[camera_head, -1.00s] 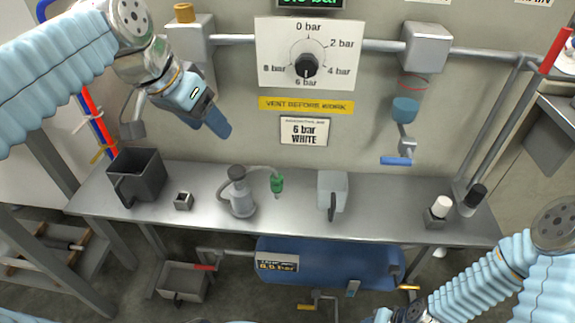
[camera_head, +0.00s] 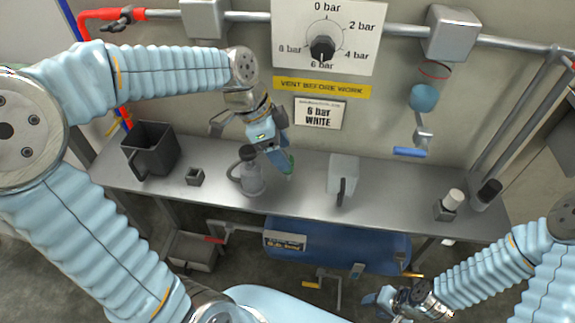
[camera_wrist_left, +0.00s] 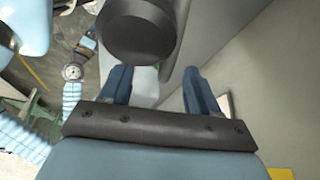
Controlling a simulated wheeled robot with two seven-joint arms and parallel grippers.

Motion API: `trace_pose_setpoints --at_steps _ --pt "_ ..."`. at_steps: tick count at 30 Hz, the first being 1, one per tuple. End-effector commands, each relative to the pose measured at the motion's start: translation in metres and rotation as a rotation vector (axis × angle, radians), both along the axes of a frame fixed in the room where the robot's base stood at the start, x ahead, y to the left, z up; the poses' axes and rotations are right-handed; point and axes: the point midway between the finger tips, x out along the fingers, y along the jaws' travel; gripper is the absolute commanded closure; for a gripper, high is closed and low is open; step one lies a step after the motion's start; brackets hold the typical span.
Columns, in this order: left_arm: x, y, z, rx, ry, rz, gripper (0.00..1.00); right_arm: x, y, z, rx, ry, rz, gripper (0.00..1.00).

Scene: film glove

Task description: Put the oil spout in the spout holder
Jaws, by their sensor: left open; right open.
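A grey oil can (camera_head: 250,180) stands on the bench, with a green spout tip (camera_head: 289,165) at its right side. My left gripper (camera_head: 277,157) points down at the spout and partly covers it. In the left wrist view, its fingers (camera_wrist_left: 160,88) are apart, with a green bit (camera_wrist_left: 165,70) showing beyond them and the dark can top (camera_wrist_left: 140,30) in front. I cannot tell whether the spout lies between the fingers. A small square dark cup (camera_head: 195,176), perhaps the spout holder, stands left of the can. My right gripper (camera_head: 378,302) is open, low at the right, away from the bench.
A large dark bin (camera_head: 150,150) stands at the bench's left end. A pale container with a dark handle (camera_head: 343,173) stands right of the can. A white-capped piece (camera_head: 453,200) sits in a block at the right. Pipes, a gauge dial and a blue-handled valve are above.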

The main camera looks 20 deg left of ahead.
Motion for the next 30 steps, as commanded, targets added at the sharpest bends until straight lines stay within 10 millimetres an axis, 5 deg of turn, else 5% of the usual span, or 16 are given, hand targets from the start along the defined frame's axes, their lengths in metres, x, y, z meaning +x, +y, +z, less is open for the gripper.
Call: trace_pose_setpoints --at_steps 9,17,30 --pt "0.009 -0.012 -0.043 0.0 0.005 -0.001 0.39 0.0 0.0 0.001 0.0 0.0 0.0 0.57" --pt "0.01 -0.013 -0.046 0.001 0.001 0.001 0.39 0.0 0.0 0.001 0.0 0.0 0.0 0.57" --pt "0.01 -0.013 -0.046 0.001 0.001 0.001 1.0 0.0 0.0 0.001 0.0 0.0 0.0 0.57"
